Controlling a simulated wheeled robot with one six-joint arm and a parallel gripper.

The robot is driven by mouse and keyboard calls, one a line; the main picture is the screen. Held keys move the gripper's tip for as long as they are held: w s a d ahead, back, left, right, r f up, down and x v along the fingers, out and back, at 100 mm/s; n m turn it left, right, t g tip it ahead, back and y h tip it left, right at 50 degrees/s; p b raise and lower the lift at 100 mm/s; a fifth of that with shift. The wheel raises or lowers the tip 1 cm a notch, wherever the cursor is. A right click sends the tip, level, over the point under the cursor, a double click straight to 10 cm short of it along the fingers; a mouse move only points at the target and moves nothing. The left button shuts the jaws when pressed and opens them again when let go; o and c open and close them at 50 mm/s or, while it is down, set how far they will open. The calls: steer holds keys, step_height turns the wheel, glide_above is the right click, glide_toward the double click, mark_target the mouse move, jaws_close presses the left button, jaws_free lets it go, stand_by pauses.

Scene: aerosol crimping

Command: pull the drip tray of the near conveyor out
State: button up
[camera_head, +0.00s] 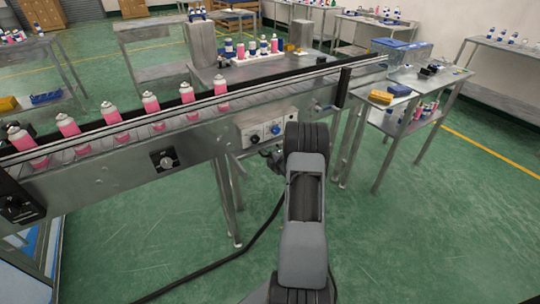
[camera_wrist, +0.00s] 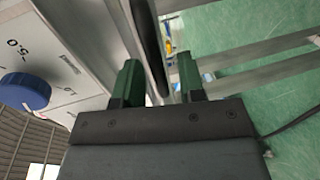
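The near conveyor (camera_head: 130,160) carries a row of pink cans and runs from the lower left to the upper right. I cannot pick out its drip tray for certain in either view. In the wrist view my gripper (camera_wrist: 159,62) has its two green fingers apart. A dark rounded bar (camera_wrist: 150,45), perhaps a handle, runs beside a pale metal edge into the space between the fingers. I see no finger clearly pressing on it.
A steel table (camera_head: 410,105) with yellow and blue items stands to the right. The green floor in front is mostly clear, with a black cable on it.

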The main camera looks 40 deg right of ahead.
steer(key=shift+w, duration=0.2)
steer(key=shift+c, duration=0.5)
jaws_close()
